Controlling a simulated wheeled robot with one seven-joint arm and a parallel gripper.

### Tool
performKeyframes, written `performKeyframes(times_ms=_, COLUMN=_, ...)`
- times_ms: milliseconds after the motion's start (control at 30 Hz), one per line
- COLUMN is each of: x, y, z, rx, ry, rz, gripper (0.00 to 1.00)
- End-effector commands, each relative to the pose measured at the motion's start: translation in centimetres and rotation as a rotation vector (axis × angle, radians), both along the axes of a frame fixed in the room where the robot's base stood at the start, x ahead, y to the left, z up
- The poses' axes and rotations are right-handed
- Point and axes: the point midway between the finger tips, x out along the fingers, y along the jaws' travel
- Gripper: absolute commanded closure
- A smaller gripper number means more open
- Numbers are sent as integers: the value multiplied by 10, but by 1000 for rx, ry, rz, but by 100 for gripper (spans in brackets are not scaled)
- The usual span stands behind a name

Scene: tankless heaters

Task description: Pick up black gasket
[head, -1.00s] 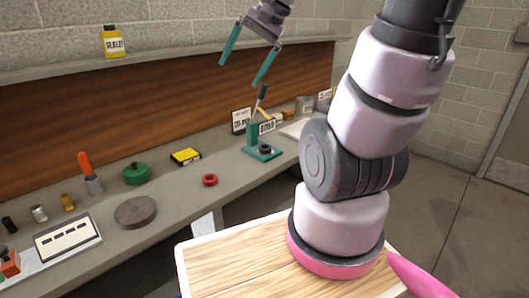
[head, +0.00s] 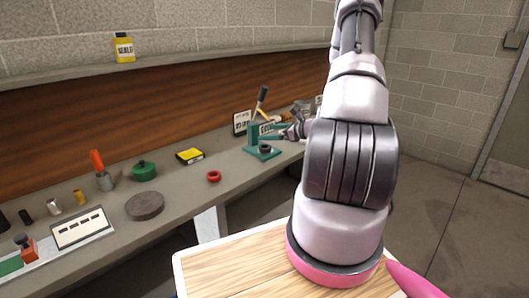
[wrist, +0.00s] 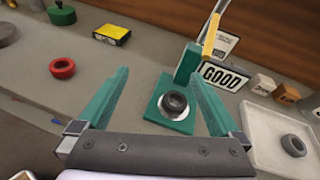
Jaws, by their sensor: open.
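A black ring that looks like the gasket (wrist: 175,102) sits on a silvery disc on the square green base of a stand (wrist: 165,120). It also shows in the head view (head: 265,148), on the stand's base (head: 262,154). My gripper (wrist: 158,75) is open and empty, its two teal fingers spread to either side of the ring in the wrist view. In the head view my gripper (head: 264,133) is close to the stand, apart from the ring as far as I can tell. A second dark grey ring (wrist: 293,145) lies in a pale tray (wrist: 262,128) at right.
A red ring (wrist: 62,68) and a yellow-black box (wrist: 112,34) lie left of the stand. A "GOOD" sign (wrist: 220,75) and small blocks (wrist: 262,84) stand behind and right. The stand's upright post (wrist: 187,62) rises behind the ring. Bench between red ring and stand is clear.

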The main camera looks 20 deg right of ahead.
Motion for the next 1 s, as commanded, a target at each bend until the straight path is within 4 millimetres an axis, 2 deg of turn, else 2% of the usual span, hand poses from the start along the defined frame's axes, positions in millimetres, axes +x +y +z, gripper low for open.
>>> performKeyframes(times_ms=33, x=-1, y=-15, z=-22, rx=37, ry=20, rz=-66, gripper=0)
performKeyframes(times_ms=100, x=-2, y=-30, z=-43, rx=74, ry=36, rz=-143, gripper=0)
performKeyframes(times_ms=200, x=-5, y=-45, z=-63, rx=104, ry=52, rz=-216, gripper=0)
performKeyframes(times_ms=300, x=-4, y=-51, z=-73, rx=117, ry=59, rz=-247, gripper=0)
performKeyframes(times_ms=600, x=35, y=-37, z=-87, rx=118, ry=58, rz=-251, gripper=0)
performKeyframes(times_ms=833, x=51, y=-30, z=-92, rx=118, ry=58, rz=-250, gripper=0)
performKeyframes(times_ms=1000, x=74, y=-22, z=-101, rx=118, ry=58, rz=-251, gripper=0)
